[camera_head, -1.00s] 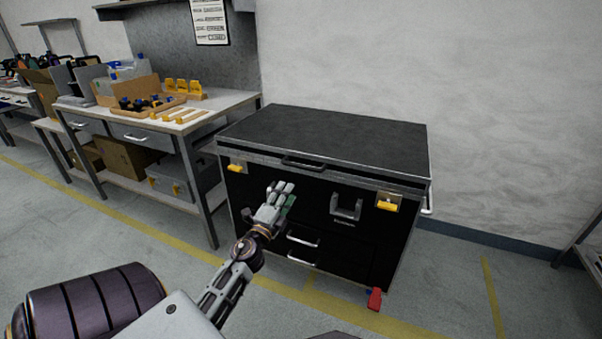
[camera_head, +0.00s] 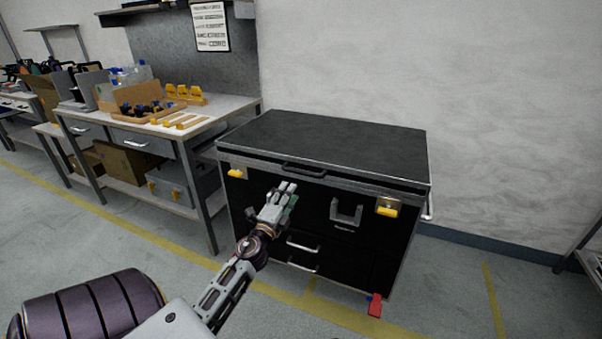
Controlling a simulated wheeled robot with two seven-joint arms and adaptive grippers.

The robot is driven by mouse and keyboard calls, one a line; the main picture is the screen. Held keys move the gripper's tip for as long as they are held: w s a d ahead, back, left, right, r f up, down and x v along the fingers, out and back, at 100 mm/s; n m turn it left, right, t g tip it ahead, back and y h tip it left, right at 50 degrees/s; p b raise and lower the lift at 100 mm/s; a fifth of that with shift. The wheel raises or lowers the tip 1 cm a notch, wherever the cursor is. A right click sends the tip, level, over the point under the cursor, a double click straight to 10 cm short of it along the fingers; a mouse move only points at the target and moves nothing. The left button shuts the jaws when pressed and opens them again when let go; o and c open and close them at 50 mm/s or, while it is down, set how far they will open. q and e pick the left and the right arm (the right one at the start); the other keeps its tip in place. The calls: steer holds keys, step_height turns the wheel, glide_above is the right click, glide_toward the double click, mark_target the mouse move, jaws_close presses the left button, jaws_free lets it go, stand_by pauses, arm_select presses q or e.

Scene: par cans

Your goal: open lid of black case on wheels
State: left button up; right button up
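The black case (camera_head: 370,250) stands on the floor against the wall, with its flat dark lid (camera_head: 325,142) closed on top. A dark handle (camera_head: 304,171) sits at the lid's front edge. Yellow latches show at the front left (camera_head: 236,173) and front right (camera_head: 387,208). My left gripper (camera_head: 287,192) is in front of the case, below and a little left of the lid handle, and apart from it. Its fingers point up and look close together, but I cannot tell whether they are shut. It hides part of the case front. My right gripper is out of view.
A workbench (camera_head: 225,105) with trays and yellow parts stands left of the case. A red caster pedal (camera_head: 375,305) shows at the case's lower right. Yellow floor lines cross the open floor. A shelf edge (camera_head: 590,255) is at the far right.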

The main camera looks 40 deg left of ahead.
mark_target(301, 172)
arm_select(q)
steer(key=shift+x, duration=5.75)
steer(key=shift+c, duration=0.2)
jaws_close()
